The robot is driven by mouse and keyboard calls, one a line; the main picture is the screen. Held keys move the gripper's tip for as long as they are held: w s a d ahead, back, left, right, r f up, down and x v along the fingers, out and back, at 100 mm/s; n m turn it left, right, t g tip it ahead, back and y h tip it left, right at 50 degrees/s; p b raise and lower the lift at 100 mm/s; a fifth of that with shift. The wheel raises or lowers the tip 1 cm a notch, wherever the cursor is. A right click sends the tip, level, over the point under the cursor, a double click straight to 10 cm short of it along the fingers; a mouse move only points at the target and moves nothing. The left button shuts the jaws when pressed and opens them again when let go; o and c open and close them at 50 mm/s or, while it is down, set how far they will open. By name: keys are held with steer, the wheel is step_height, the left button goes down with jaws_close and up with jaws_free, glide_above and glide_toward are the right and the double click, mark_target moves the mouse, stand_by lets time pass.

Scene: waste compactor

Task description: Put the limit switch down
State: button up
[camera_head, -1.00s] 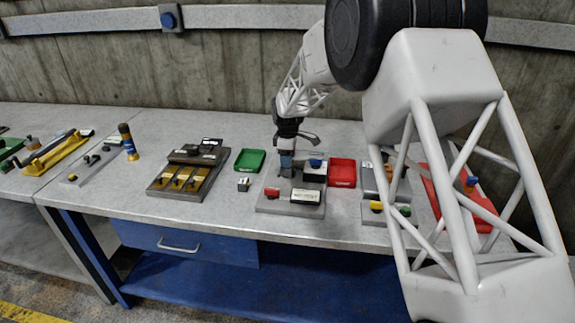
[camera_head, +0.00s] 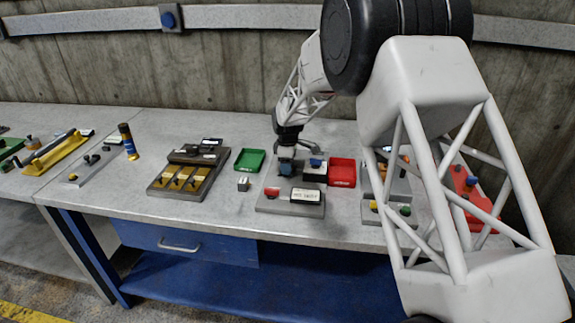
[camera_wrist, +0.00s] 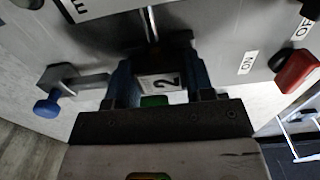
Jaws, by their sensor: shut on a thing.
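My gripper (camera_head: 287,168) is over the grey base plate (camera_head: 266,205) in the middle of the bench. In the wrist view its two blue fingers (camera_wrist: 160,80) are closed on a dark block with a white label reading "2", which I take for the limit switch (camera_wrist: 158,82). A thin metal rod shows just beyond it, and a bit of green shows below the label. The switch is at or close above the plate; I cannot tell whether it touches. In the head view the fingers mostly hide it.
A small grey block (camera_head: 243,184) stands left of the plate.

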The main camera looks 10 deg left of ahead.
steer(key=shift+f, duration=0.6)
steer(key=o, duration=1)
steer(key=shift+s+f, duration=0.1)
steer(key=shift+f, duration=0.1)
steer(key=shift+c, duration=0.2)
steer(key=shift+s+d+f, duration=0.1)
steer(key=shift+s+f, duration=0.05)
steer(key=shift+f, duration=0.05)
steer(key=shift+r, duration=0.1)
step_height(320, 180, up, 14)
steer(key=shift+w, duration=0.25)
